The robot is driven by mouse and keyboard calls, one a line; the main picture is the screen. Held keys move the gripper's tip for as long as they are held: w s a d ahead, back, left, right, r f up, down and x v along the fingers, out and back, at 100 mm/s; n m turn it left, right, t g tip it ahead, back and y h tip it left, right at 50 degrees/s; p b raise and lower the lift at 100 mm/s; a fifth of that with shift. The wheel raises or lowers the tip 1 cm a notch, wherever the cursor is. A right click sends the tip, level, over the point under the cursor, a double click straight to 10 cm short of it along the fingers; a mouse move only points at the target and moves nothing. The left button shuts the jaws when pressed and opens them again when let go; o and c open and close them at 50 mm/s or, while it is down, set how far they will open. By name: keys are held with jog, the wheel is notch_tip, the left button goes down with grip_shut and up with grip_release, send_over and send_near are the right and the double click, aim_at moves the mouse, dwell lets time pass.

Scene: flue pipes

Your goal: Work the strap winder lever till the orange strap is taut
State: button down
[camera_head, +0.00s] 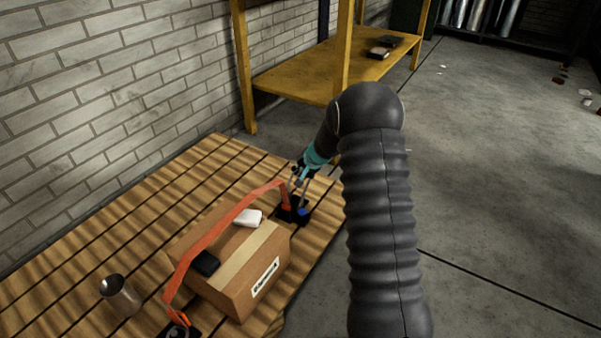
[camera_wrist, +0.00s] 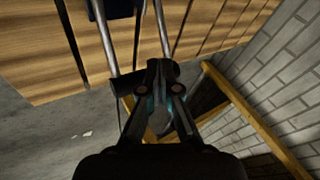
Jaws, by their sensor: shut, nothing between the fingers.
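The orange strap (camera_head: 222,230) runs over a cardboard box (camera_head: 235,285), from a black anchor (camera_head: 178,332) at the front to the strap winder (camera_head: 293,211) behind the box. It bows away from the box in a loose arch. The winder has a black base with a blue part. Its lever (camera_head: 304,192) rises toward my gripper (camera_head: 299,174). In the wrist view the lever shows as two metal rods (camera_wrist: 165,30) with a dark crossbar (camera_wrist: 128,84). My gripper's fingers (camera_wrist: 157,66) are shut and empty, right at the crossbar; whether they touch it I cannot tell.
The box stands on a slatted wooden top (camera_head: 85,260). A white piece (camera_head: 248,217) and a black piece (camera_head: 205,263) lie on the box. A metal cup (camera_head: 120,294) stands at left. A yellow-framed bench (camera_head: 310,72) is behind. Open floor lies at right.

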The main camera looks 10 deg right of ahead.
jog(key=shift+w+d+f, duration=0.6)
jog(key=shift+f, duration=0.15)
jog(key=shift+w+d+f, duration=0.55)
jog(key=shift+f, duration=0.15)
dwell(3.0)
dwell(0.5)
jog(key=s+a+r, duration=0.3)
jog(key=r, duration=0.1)
jog(key=shift+s+a+r, duration=0.25)
jog(key=shift+s+a, duration=0.05)
dwell(0.7)
dwell(0.3)
jog(key=shift+s+a+r, duration=0.65)
jog(key=shift+r, duration=0.2)
jog(key=shift+s+a+r, duration=0.65)
jog(key=shift+r, duration=0.15)
